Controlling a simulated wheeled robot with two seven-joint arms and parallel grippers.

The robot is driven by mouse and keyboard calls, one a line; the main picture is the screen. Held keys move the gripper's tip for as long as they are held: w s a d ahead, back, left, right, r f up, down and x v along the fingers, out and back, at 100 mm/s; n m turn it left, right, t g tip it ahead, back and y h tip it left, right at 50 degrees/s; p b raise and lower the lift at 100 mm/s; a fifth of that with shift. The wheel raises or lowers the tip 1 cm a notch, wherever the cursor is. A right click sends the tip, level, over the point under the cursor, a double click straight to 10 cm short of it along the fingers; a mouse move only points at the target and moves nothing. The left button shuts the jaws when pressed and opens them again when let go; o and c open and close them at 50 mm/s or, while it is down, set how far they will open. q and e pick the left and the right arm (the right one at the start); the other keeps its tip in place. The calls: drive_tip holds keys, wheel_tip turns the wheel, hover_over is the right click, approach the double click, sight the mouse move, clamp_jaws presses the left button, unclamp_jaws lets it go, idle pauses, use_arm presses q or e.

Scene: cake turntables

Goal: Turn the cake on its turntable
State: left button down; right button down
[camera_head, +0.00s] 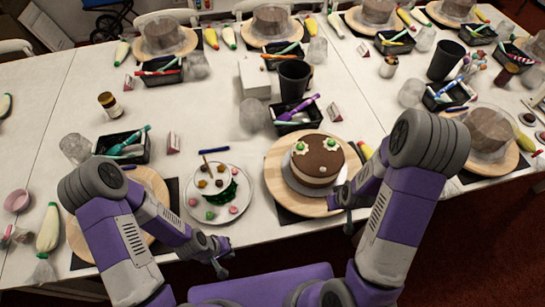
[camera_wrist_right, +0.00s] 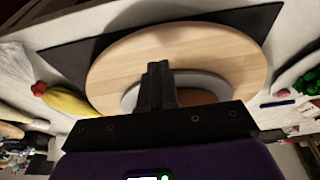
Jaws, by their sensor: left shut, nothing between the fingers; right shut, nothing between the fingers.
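The brown cake (camera_head: 318,158), with pale trim and small decorations on top, sits on a round wooden turntable (camera_head: 279,184) right of centre in the head view. My right gripper (camera_head: 344,203) is at the turntable's near right edge, beside the cake. In the right wrist view the turntable (camera_wrist_right: 207,42) lies behind the shut, empty fingers (camera_wrist_right: 160,72); a grey rim shows behind them, and the gripper body hides most of the cake. I cannot tell whether the fingertips touch the wood. My left gripper (camera_head: 222,264) is shut and empty at the table's front edge, away from the cake.
A plate of small decorations (camera_head: 218,194) lies left of the turntable. A black tray of tools (camera_head: 297,120) and a dark cup (camera_head: 294,79) stand behind it. Another wooden turntable (camera_head: 150,183) lies under my left arm.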

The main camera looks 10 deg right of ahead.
drive_tip(key=a+p, duration=0.1)
drive_tip(key=a, duration=0.8)
drive_tip(key=shift+w+a, duration=0.1)
drive_tip(key=shift+a, duration=0.15)
drive_tip(key=p, duration=0.2)
hover_over(290, 202)
drive_tip(key=w+a, duration=0.2)
drive_tip(key=a, duration=0.1)
drive_tip(key=shift+d, duration=0.25)
drive_tip(key=shift+f, duration=0.15)
drive_tip(key=shift+f+b, duration=1.35)
drive_tip(key=shift+f, duration=0.05)
drive_tip(key=shift+r, duration=0.15)
drive_tip(key=shift+s+d, duration=1.25)
drive_tip(key=shift+s, duration=0.25)
drive_tip(key=shift+d+b, duration=0.1)
drive_tip(key=shift+b, duration=0.2)
